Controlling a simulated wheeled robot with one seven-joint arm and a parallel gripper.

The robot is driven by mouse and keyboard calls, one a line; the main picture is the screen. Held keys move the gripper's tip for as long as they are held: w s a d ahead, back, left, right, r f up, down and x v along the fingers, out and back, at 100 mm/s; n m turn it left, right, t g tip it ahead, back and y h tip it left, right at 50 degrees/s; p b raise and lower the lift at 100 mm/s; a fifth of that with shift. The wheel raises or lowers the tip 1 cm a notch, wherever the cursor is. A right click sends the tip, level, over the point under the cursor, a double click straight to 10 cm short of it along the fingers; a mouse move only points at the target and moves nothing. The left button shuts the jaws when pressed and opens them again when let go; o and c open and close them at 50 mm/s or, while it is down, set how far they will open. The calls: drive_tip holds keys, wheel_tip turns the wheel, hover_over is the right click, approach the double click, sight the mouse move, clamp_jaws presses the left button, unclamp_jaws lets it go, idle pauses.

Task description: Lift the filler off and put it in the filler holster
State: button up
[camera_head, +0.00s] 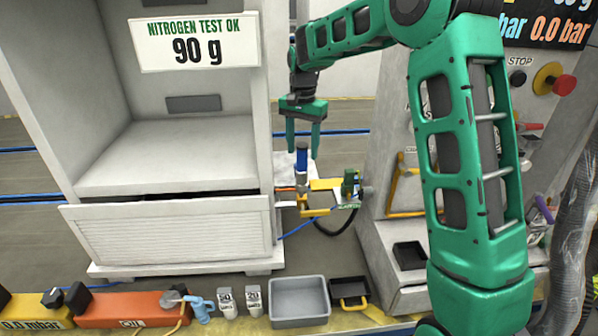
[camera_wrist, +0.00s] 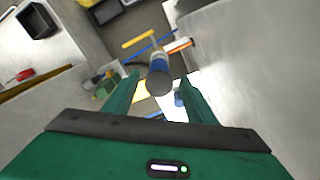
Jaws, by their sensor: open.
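The likely filler is an upright blue and grey cylinder (camera_head: 302,172) on a small yellow bracket (camera_head: 317,210) beside the white cabinet. In the wrist view its blue body (camera_wrist: 158,64) and dark round top show between my fingers. My gripper (camera_head: 303,151) points down over it, open, with the fingertips around the level of its top, one on each side. In the wrist view my gripper (camera_wrist: 161,84) shows a gap on both sides of the cylinder. I cannot tell for sure which part is the filler holster; a yellow frame (camera_head: 405,190) hangs on the grey station at the right.
A green block (camera_head: 350,185) with a dark hose sits just right of the cylinder. The white cabinet (camera_head: 170,235) stands close on the left. A grey bin (camera_head: 299,300) and a black tray (camera_head: 349,291) lie in front. Grey floor shows behind.

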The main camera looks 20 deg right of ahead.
sight(302, 164)
drive_tip(key=shift+s+a+f, duration=0.1)
drive_tip(key=shift+s+f, duration=0.05)
drive_tip(key=shift+f, duration=2.85)
clamp_jaws()
